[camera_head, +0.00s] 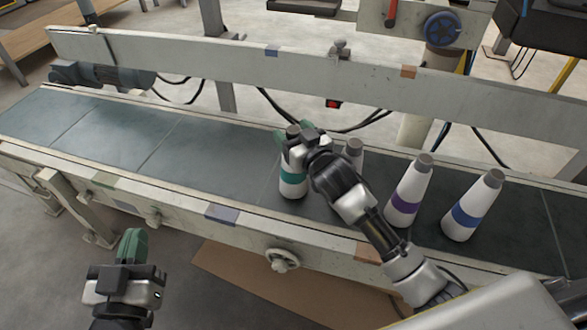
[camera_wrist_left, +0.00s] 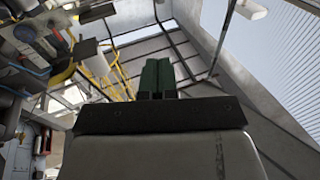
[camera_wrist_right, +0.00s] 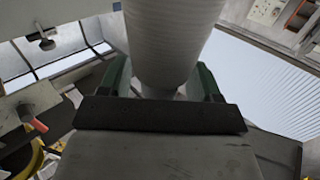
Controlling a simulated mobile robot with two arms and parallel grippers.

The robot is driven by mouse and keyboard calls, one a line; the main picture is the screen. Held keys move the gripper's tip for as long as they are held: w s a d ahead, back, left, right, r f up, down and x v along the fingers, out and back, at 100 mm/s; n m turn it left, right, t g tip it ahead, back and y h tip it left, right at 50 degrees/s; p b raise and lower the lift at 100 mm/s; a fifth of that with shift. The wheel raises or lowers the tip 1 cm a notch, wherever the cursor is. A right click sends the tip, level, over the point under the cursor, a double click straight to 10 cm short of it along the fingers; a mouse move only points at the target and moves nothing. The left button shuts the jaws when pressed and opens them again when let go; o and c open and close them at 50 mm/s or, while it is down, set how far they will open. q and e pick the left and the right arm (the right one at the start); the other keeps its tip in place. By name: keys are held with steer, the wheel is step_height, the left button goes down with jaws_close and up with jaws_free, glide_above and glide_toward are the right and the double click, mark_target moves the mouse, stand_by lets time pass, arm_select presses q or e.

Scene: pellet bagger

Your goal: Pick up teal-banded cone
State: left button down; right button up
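The teal-banded cone (camera_head: 293,181) is white with a teal band and a grey top, and stands upright on the conveyor belt. My right gripper (camera_head: 293,139) is at its upper part, with the wrist hiding some of it. In the right wrist view the cone (camera_wrist_right: 172,40) fills the space between the two green fingers (camera_wrist_right: 167,82), which lie close along both sides. Whether they press on it cannot be told. My left gripper (camera_head: 132,246) is empty, in front of the conveyor at the lower left. Its green fingers (camera_wrist_left: 157,77) are together in the left wrist view.
A purple-banded cone (camera_head: 405,197) and a blue-banded cone (camera_head: 471,212) stand to the right on the belt (camera_head: 200,150). Another cone (camera_head: 354,149) is mostly hidden behind my right wrist. Rails run along both belt edges. The belt's left part is clear.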

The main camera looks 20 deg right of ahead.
jaws_close()
steer(key=shift+r, duration=0.15)
